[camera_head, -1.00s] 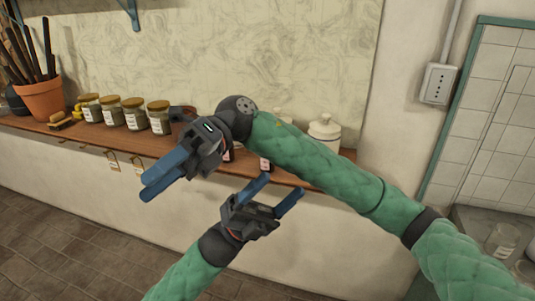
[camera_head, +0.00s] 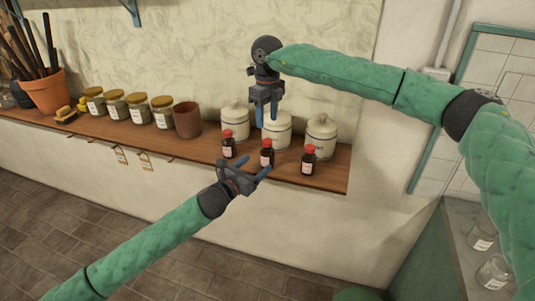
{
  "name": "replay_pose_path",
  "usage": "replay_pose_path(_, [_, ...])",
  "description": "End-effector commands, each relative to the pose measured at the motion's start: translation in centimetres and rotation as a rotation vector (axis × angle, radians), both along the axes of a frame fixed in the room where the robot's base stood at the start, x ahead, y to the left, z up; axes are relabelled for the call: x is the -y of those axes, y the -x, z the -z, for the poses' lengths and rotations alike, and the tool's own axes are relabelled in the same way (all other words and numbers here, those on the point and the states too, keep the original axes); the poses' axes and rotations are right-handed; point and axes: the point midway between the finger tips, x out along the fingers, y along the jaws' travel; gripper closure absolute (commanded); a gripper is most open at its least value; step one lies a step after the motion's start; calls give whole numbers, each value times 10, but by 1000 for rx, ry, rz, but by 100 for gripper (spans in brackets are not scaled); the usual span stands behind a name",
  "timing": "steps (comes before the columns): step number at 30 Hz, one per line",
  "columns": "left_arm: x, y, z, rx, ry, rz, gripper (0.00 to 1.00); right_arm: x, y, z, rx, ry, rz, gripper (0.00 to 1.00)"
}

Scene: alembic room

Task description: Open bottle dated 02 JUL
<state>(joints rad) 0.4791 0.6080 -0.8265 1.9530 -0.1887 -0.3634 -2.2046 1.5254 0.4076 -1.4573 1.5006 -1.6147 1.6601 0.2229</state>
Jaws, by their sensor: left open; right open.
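Three small dark bottles with red caps and pale labels stand upright near the shelf's front edge: a left bottle (camera_head: 228,149), a middle bottle (camera_head: 267,158) and a right bottle (camera_head: 308,166). The label dates are too small to read, so I cannot tell which is dated 02 JUL. My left gripper (camera_head: 247,168) is open and empty, in front of and just below the left and middle bottles in the picture. My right gripper (camera_head: 268,119) is open and empty, fingers pointing down, above the middle bottle in the picture and overlapping a white canister.
White lidded canisters (camera_head: 320,138) stand behind the bottles. A brown cup (camera_head: 187,120), several labelled jars (camera_head: 139,109), a brush (camera_head: 65,114) and a terracotta pot (camera_head: 47,92) line the wooden shelf (camera_head: 190,149) to the left. Paper tags (camera_head: 145,161) hang below its edge.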

Motion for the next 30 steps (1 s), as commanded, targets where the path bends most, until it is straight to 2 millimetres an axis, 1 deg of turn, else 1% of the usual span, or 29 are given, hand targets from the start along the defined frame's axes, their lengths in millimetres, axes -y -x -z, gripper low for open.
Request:
replay_pose_path(5, [6, -10, 1, 2, -10, -5, 30, 2, -2, 0, 4, 7, 4, 53])
replay_pose_path(12, [25, -37, 1, 1, -7, -4, 30, 2, -1, 0, 3, 5, 3, 53])
replay_pose_path(18, [38, -55, 1, 2, -7, -4, 30, 1, -1, 0, 3, 5, 2, 53])
replay_pose_path(24, [43, -63, 1, 1, -8, -4, 30, 1, -1, 0, 3, 5, 2, 53])
replay_pose_path(30, [44, -64, 1, 2, -8, -4, 30, 1, -1, 0, 3, 5, 2, 53])
